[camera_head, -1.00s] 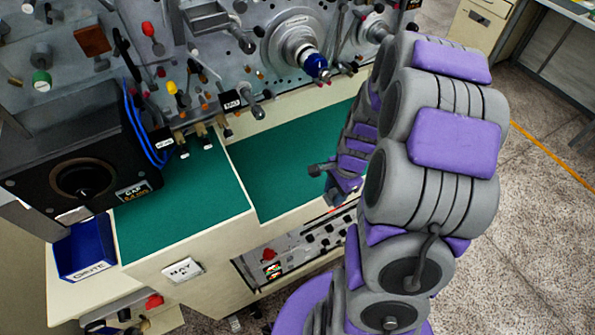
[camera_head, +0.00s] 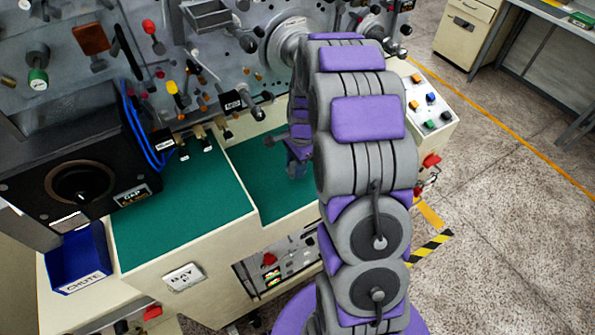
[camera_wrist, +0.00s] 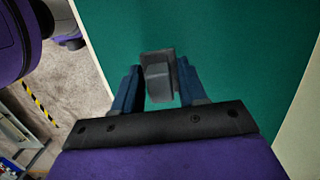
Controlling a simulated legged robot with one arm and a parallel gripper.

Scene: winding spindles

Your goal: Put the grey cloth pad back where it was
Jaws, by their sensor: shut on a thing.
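The grey cloth pad (camera_wrist: 158,78) shows in the wrist view as a small dark grey block between the blue fingers of my gripper (camera_wrist: 160,88). My gripper is shut on it, over the green work surface (camera_wrist: 230,50). Whether the pad touches the surface or hangs above it, I cannot tell. In the head view my gripper (camera_head: 296,165) is small and partly behind my arm, over the right part of the green surface (camera_head: 180,215). The pad cannot be made out there.
A black box with a round opening (camera_head: 82,183) and a blue chute tray (camera_head: 80,258) stand at the left. A panel with knobs and spindles (camera_head: 230,60) rises behind. A button box (camera_head: 425,108) is at the right. The left green surface is clear.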

